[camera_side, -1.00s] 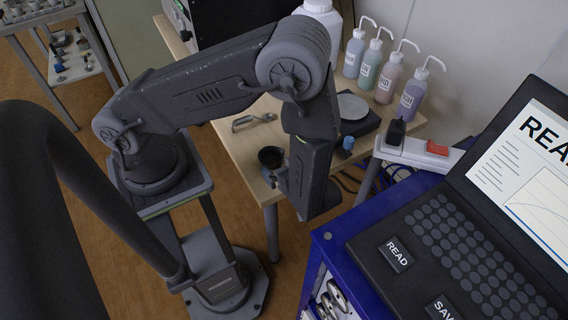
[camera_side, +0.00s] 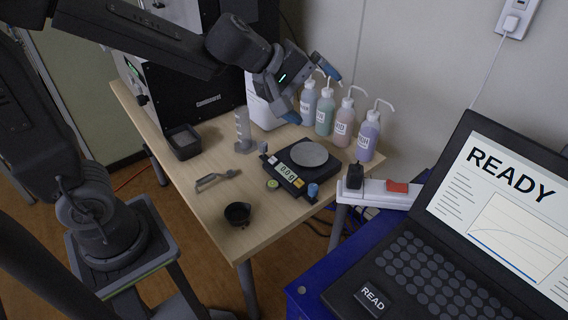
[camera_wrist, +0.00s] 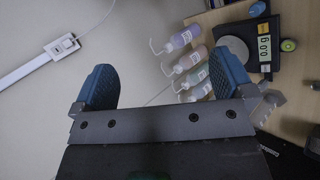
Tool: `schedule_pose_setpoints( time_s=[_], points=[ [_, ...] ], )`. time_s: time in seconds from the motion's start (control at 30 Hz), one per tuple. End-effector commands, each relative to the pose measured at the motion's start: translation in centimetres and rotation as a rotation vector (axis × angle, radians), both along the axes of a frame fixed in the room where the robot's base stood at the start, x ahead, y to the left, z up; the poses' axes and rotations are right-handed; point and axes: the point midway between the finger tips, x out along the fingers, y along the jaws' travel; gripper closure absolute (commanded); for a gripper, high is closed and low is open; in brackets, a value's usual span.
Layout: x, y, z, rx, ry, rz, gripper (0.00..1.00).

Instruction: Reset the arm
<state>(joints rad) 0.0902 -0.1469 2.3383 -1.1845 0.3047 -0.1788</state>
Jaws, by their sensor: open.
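My gripper (camera_side: 314,95) is raised near the back of the wooden table, in front of the wall and close to the wash bottles in the picture. Its two blue fingers are spread wide. In the wrist view my gripper (camera_wrist: 164,75) shows both fingers apart with nothing between them. My arm reaches across the top left of the side view, above the table.
A scale (camera_side: 286,172) reading 0.0 g, a black bowl (camera_side: 237,214), a metal tool (camera_side: 217,179) and a black tray (camera_side: 184,141) sit on the table (camera_side: 205,212). Several wash bottles (camera_side: 342,122) line the back. A laptop (camera_side: 440,255) showing READY stands right.

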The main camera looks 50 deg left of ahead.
Motion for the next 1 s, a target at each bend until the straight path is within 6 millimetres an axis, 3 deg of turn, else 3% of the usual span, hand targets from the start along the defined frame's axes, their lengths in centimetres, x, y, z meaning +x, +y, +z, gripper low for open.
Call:
schedule_pose_setpoints(
  time_s=[0.03, 0.17, 0.3, 0.5, 0.7, 1.0],
  points=[
    [-2.0, 0.3, 1.8, 0.046, -0.037, -0.080, 0.00],
    [-7.2, 0.0, 2.9, 0.249, -0.069, -0.313, 0.00],
    [-12.6, 0.8, 1.8, 0.531, -0.062, -0.547, 0.00],
    [-17.7, 3.7, -0.3, 0.864, 0.004, -0.755, 0.00],
    [-19.5, 5.3, -1.0, 1.000, 0.050, -0.823, 0.00],
    [-19.5, 5.3, -1.0, 1.000, 0.050, -0.823, 0.00]
  ],
)
